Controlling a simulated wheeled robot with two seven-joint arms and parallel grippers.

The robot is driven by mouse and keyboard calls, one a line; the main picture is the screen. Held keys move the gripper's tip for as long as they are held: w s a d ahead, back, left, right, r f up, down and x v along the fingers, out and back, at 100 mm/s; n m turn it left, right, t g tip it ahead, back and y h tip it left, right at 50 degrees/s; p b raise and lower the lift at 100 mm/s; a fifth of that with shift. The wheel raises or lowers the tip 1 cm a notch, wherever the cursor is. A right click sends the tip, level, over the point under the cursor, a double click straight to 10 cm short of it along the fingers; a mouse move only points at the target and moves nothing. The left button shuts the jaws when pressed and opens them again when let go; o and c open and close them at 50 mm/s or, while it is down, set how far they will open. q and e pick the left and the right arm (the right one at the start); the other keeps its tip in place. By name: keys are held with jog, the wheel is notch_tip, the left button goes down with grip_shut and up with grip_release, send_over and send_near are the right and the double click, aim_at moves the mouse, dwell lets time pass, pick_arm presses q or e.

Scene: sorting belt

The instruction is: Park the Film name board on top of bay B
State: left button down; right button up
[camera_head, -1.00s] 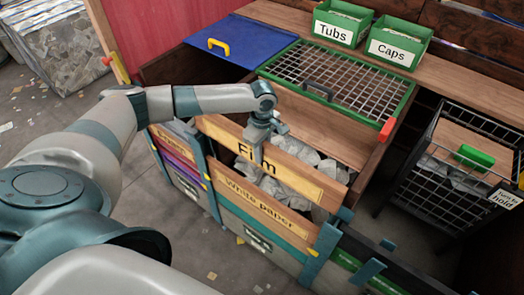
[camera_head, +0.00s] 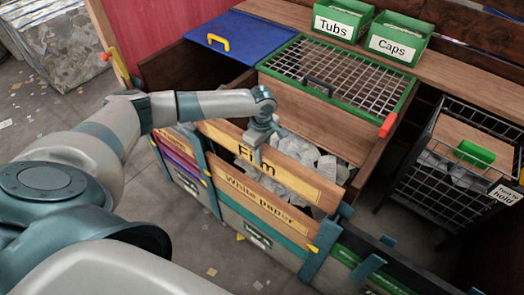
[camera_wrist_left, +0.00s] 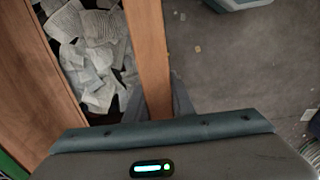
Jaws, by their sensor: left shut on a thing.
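The Film name board (camera_head: 222,133) is a long wooden board with a yellow label reading "Film", standing on edge over the front of a paper-filled bay. My left gripper (camera_head: 258,153) is shut on it near its middle and covers part of the label. In the left wrist view the board (camera_wrist_left: 148,45) runs upright between the fingers (camera_wrist_left: 160,105). I cannot read a letter B on any bay, so which one is bay B is unclear. My right gripper is not in view.
Behind are a mesh lid (camera_head: 340,75) with a green frame and a blue lid (camera_head: 225,45). Green Tubs (camera_head: 340,22) and Caps (camera_head: 395,42) bins stand on the back shelf. A wire crate (camera_head: 465,160) stands right.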

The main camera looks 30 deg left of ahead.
pick_arm(q)
notch_tip(320, 180, down, 5)
jog(key=shift+d+b, duration=0.1)
jog(key=shift+b, duration=0.55)
jog(key=shift+w+f+b, duration=0.1)
jog(key=shift+f+b, duration=1.4)
jog(key=shift+f, duration=2.65)
jog(key=shift+f, duration=0.3)
jog(key=shift+f, duration=0.35)
jog(key=c, duration=1.4)
grip_release()
jog(key=shift+c, duration=0.2)
jog(key=shift+s+f, duration=0.15)
jog(key=shift+s, duration=0.05)
notch_tip(320, 180, up, 18)
jog(key=b, duration=0.3)
jog(key=shift+f+b, duration=0.15)
jog(key=shift+b, duration=0.25)
jog(key=shift+w, duration=0.1)
